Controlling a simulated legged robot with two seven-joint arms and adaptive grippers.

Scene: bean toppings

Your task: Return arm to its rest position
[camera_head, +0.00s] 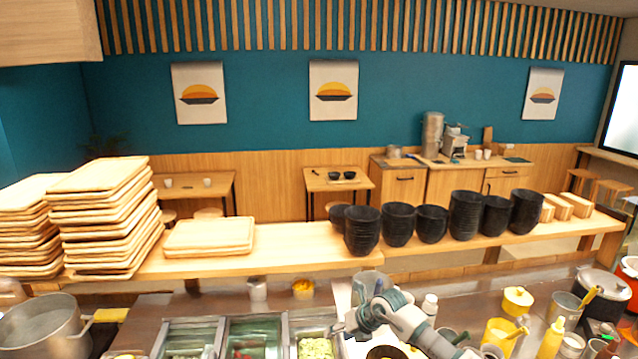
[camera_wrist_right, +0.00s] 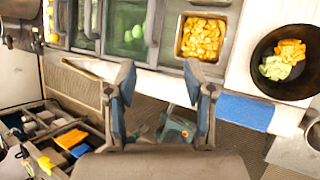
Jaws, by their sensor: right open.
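My right arm comes in from the lower right in the head view, and its gripper (camera_head: 350,326) hangs over the counter front near the food containers. In the right wrist view the two fingers of this gripper (camera_wrist_right: 165,92) stand wide apart with nothing between them. A black bowl (camera_wrist_right: 259,72) at the right of the wrist view holds orange pieces (camera_wrist_right: 291,51) and pale green pieces (camera_wrist_right: 275,69). The bowl is apart from the fingers. My left gripper is not in view.
A metal tray of orange cubes (camera_wrist_right: 203,38) lies beyond the fingers. Green-filled containers (camera_wrist_right: 126,25) sit left of it. An open drawer (camera_wrist_right: 52,163) is at lower left. Stacked wooden trays (camera_head: 105,215) and black bowls (camera_head: 397,226) line the shelf behind. A pot (camera_head: 45,325) stands left.

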